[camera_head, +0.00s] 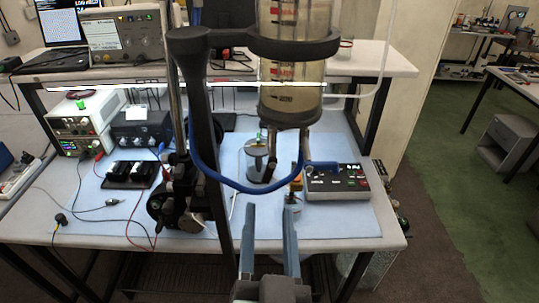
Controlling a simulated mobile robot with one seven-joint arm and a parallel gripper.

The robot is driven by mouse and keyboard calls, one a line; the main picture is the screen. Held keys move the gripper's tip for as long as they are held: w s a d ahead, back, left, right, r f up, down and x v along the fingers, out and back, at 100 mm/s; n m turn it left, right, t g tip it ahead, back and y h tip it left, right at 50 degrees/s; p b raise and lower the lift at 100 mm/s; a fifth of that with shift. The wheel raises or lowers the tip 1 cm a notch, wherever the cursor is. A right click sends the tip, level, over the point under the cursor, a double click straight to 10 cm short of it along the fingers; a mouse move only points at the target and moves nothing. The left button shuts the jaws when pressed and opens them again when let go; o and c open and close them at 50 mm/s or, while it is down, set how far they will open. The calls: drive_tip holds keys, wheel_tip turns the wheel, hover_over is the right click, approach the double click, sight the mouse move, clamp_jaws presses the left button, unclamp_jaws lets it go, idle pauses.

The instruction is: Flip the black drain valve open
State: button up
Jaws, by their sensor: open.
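A clear graduated cylinder (290,102) with red marks stands upright, held by a black ring clamp (292,48). Short fittings hang under its dark bottom. A dark fitting (272,141) below the cylinder's left side may be the black drain valve; its lever position is too small to tell. A blue hose (232,184) loops below the cylinder. My gripper (269,210) is open and empty, its two grey-blue fingers pointing forward at the front of the bench, nearer the camera than the fittings and apart from the dark fitting.
A black stand post (203,120) rises left of the gripper. A control box (337,182) with coloured buttons sits to the right. A small bottle with a yellow-orange top (296,186) is by the right finger. Instruments and cables crowd the left; the blue mat (345,222) is clear at front right.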

drive_tip(key=f, duration=0.2)
drive_tip(key=b, duration=0.9)
approach(269, 175)
drive_tip(key=w, duration=0.3)
drive_tip(key=shift+g, duration=0.3)
drive_tip(key=w, duration=0.4)
drive_tip(key=w+p, duration=0.1)
drive_tip(key=w, duration=0.1)
drive_tip(key=shift+w+r, duration=0.35)
drive_tip(key=shift+r, duration=0.05)
drive_tip(key=shift+w+f, duration=0.1)
drive_tip(key=shift+w, duration=0.35)
clamp_jaws()
